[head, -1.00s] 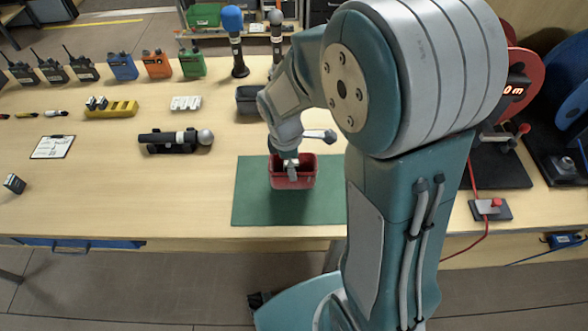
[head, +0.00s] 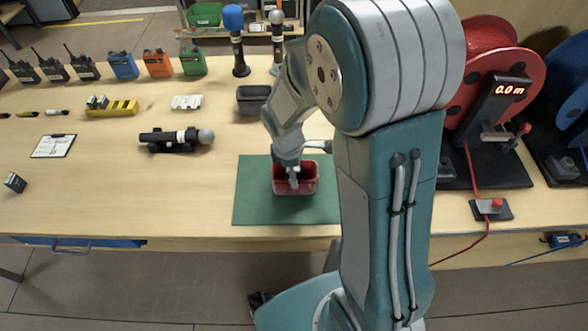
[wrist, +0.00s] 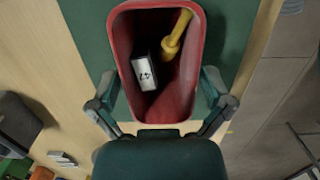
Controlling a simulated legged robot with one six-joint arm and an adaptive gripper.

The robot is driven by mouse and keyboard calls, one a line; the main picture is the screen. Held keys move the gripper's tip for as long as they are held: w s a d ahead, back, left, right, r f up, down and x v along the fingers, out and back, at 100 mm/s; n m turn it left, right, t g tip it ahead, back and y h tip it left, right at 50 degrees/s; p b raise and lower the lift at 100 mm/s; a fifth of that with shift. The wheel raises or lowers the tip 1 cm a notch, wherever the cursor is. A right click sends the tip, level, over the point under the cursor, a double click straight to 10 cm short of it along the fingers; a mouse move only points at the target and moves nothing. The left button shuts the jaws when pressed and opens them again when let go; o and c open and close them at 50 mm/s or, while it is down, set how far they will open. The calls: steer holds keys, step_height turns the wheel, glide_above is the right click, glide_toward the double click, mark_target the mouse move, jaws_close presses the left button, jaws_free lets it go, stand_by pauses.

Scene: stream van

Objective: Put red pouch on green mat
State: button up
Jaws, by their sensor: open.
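The red pouch (head: 308,187) is an open-topped bin and appears to rest upright on the green mat (head: 254,200). In the wrist view the pouch (wrist: 121,42) holds a dark block with a white label (wrist: 144,73) and a yellow piece (wrist: 173,38). The green mat shows around it there too (wrist: 88,27). My gripper (wrist: 158,86) is open, one finger on each side of the pouch's near end. Whether the fingers touch its walls I cannot tell. In the head view my gripper (head: 293,180) is over the pouch, its fingertips partly hidden.
A dark bin (head: 252,99) stands behind the mat. A microphone on a cradle (head: 176,140) lies to the left. A red cable reel (head: 485,75) stands to the right, beyond my arm. Several radios line the back left. The table left of the mat is mostly clear.

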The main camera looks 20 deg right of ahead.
steer(key=shift+r, duration=0.1)
step_height(320, 180, up, 11)
steer(key=a, duration=0.1)
steer(key=s+r+m+t+y, duration=0.1)
steer(key=s+r+m+t, duration=0.5)
steer(key=s+r+m, duration=0.5)
steer(key=s+d+m, duration=0.1)
steer(key=s+m, duration=0.2)
steer(key=shift+r, duration=0.35)
stand_by(0.8)
